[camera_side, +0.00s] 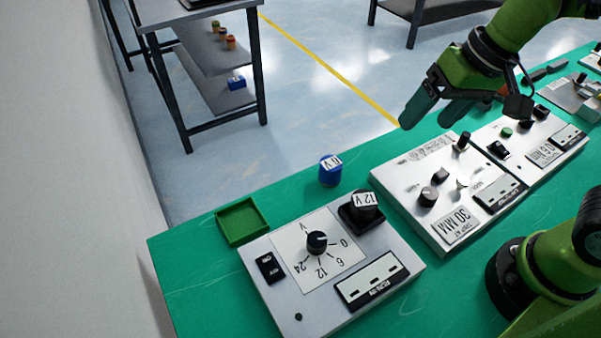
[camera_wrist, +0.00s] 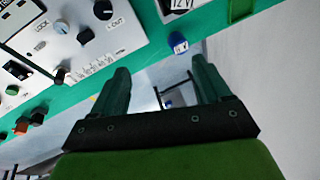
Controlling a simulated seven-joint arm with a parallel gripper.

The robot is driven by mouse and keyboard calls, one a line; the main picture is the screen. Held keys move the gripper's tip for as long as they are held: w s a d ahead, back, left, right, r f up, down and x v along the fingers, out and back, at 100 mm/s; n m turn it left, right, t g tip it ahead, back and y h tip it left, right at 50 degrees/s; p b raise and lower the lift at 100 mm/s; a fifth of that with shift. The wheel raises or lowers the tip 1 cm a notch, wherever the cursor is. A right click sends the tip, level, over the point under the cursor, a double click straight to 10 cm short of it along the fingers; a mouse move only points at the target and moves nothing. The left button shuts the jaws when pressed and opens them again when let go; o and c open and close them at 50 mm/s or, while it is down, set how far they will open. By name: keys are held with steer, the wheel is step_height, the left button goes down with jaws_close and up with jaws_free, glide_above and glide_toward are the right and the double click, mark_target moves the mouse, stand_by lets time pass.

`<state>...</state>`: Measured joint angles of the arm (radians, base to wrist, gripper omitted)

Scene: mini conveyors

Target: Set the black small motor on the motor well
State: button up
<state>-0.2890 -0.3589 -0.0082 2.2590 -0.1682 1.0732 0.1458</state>
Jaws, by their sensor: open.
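A black motor with a white "12 V" label (camera_side: 366,208) stands on the dark square motor well (camera_side: 347,222) at the back right corner of the near grey control box. I cannot tell how deep it sits. In the wrist view its label (camera_wrist: 181,5) shows at the top edge, partly cut off. A blue labelled motor (camera_side: 330,171) stands on the green table behind that box; it also shows in the wrist view (camera_wrist: 178,43). My gripper (camera_side: 428,112) is open and empty, raised beyond the middle control box, apart from both motors. Its two fingers (camera_wrist: 160,66) frame nothing held.
A green square tray (camera_side: 243,222) lies at the table's left corner. Two control boxes with knobs, the middle one (camera_side: 430,215) and a farther one (camera_side: 530,150), stand to the right. A shelf stands beyond the table.

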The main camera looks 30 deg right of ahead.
steer(key=s+d+r+m+t, duration=0.1)
steer(key=s+d+r+t, duration=0.1)
steer(key=d, duration=0.4)
steer(key=shift+s+d+m+t, duration=0.3)
steer(key=shift+s+t, duration=0.25)
steer(key=shift+t, duration=0.35)
